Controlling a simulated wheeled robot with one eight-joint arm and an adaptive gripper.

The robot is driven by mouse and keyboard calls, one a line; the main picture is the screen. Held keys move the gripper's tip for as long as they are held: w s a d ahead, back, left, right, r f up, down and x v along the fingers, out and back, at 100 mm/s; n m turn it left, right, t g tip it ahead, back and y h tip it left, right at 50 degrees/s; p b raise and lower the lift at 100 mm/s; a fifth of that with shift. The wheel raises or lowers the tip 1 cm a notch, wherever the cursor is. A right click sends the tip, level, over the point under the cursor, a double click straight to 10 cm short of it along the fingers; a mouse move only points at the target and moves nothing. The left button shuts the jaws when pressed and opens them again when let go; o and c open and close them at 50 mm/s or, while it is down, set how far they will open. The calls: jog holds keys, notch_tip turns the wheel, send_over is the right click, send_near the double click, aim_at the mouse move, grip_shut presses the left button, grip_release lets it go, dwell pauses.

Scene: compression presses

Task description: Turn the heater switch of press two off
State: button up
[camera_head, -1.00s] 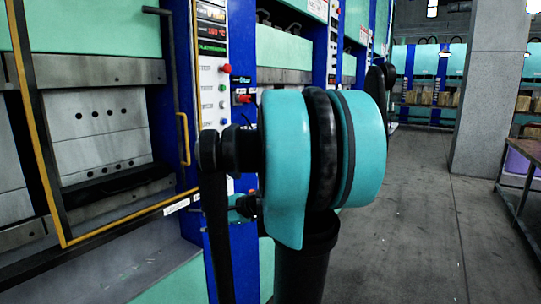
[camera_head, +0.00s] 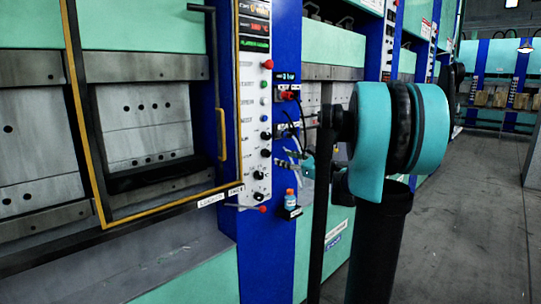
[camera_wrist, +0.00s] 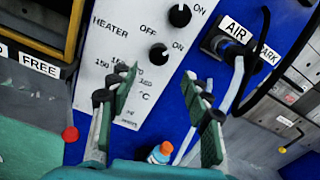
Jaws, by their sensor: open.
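The heater switch (camera_wrist: 158,53) is a round black knob between the OFF and ON labels on the white control panel (camera_wrist: 95,45) in the wrist view. Which label it points to is too unclear to tell. My gripper (camera_wrist: 161,82) is open and empty in front of this panel, its two fingers apart below the knob in the picture. The left finger partly covers the temperature dial markings. In the head view the panel (camera_head: 252,100) runs down the blue post of the nearest press, with several buttons and black knobs. No press number is readable.
A blue bottle with an orange cap (camera_head: 290,200) is at the post below the panel; it also shows in the wrist view (camera_wrist: 160,153). A hose comes from the AIR fitting (camera_wrist: 228,42). A yellow-edged guard door (camera_head: 222,135) stands left. Floor at right (camera_head: 460,230) is clear.

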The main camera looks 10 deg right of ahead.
aim_at(268, 154)
jog(key=x, duration=0.9)
jog(key=shift+a, duration=0.1)
grip_shut()
jog(key=shift+n, duration=0.3)
jog(key=n, duration=0.5)
jog(key=shift+n, duration=0.3)
jog(key=n, duration=0.5)
jog(key=shift+f+n, duration=0.1)
jog(key=shift+n, duration=0.2)
jog(key=shift+a, duration=0.1)
